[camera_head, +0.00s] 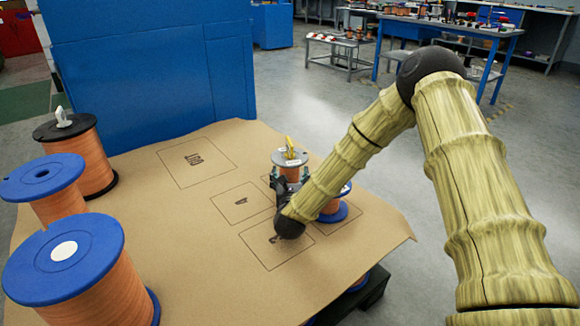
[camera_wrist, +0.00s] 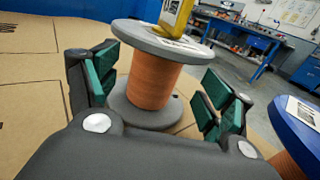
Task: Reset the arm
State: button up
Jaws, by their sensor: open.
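My gripper (camera_wrist: 158,98) is open, with its green-padded fingers apart on either side of a grey spool (camera_wrist: 152,80) wound with copper-coloured wire. Gaps show between the pads and the wire in the wrist view. The spool stands upright on the brown sheet and has a yellow object on its top; it also shows in the head view (camera_head: 291,168). My bamboo-textured arm (camera_head: 345,165) reaches down from the right, bent at a dark elbow joint. In the head view my arm hides part of the gripper.
A blue spool (camera_head: 336,210) stands close beside the grey one, partly behind my arm. Two blue spools (camera_head: 65,258) (camera_head: 42,178) and a black spool (camera_head: 72,140) stand at the left. The brown sheet (camera_head: 190,260) has marked squares and bare room. A blue panel (camera_head: 155,75) rises behind.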

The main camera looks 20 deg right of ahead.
jog(key=shift+v, duration=0.85)
